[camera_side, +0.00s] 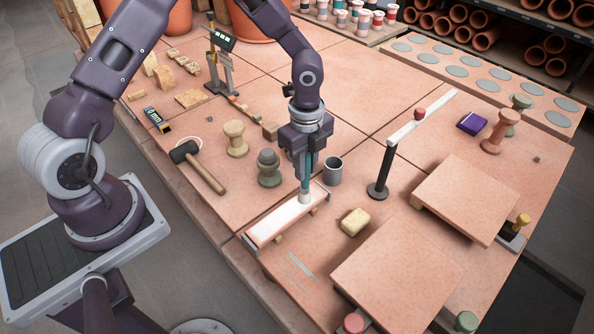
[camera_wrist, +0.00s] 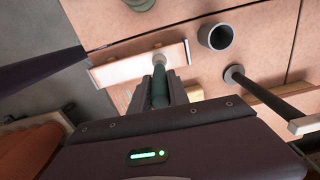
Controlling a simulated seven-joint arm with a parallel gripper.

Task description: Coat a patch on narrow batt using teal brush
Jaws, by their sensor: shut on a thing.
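My gripper (camera_side: 305,168) is shut on the teal brush (camera_side: 304,181), which it holds upright with the bristles down. The pale bristle tip is at the top face of the narrow batt (camera_side: 275,225), toward its far right end; it looks touching, but I cannot be sure. The narrow batt is a long board with a whitish top, resting on small supports near the table's front edge. In the wrist view the brush's handle (camera_wrist: 160,88) shows between my gripper's fingers (camera_wrist: 160,88), and the narrow batt (camera_wrist: 120,72) lies beyond it.
A grey cup (camera_side: 333,175) stands just right of the batt, with a yellow sponge (camera_side: 354,222) nearby. A dark post (camera_side: 384,170) with a pale arm rises farther right. Two wide batts (camera_side: 395,275) lie right.

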